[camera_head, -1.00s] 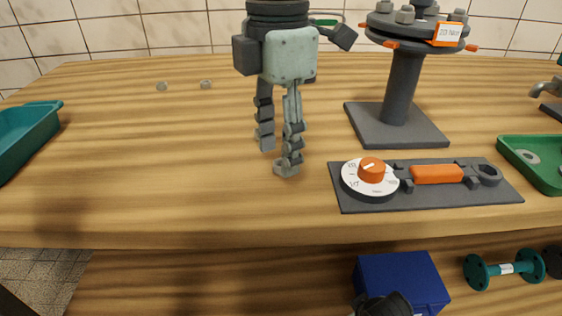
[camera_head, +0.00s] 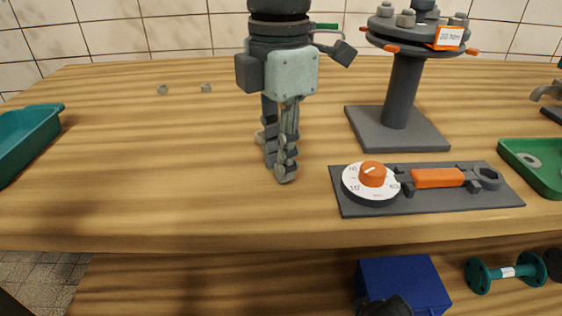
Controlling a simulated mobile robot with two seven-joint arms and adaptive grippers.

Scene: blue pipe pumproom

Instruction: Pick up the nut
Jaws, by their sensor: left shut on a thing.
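My left gripper (camera_head: 284,172) comes down from the top centre, its fingers pointing down and drawn together just above the wooden bench or at its surface. It is shut on a small grey nut (camera_head: 286,177) at the fingertips; the fingers hide most of the nut, and I cannot tell whether it touches the bench. A small pale piece (camera_head: 260,137), perhaps another nut, shows partly hidden behind the left finger. Two more small grey nuts lie further back on the left, one here (camera_head: 162,89) and one beside it (camera_head: 206,87). My right gripper is not identifiable in view.
A grey plate holds a white dial (camera_head: 371,183) and an orange-handled wrench (camera_head: 437,178), right of the gripper. Behind stands a dark flange stand (camera_head: 402,95). A teal tray (camera_head: 28,140) is at left, a green tray (camera_head: 545,180) at right. The bench's left middle is clear.

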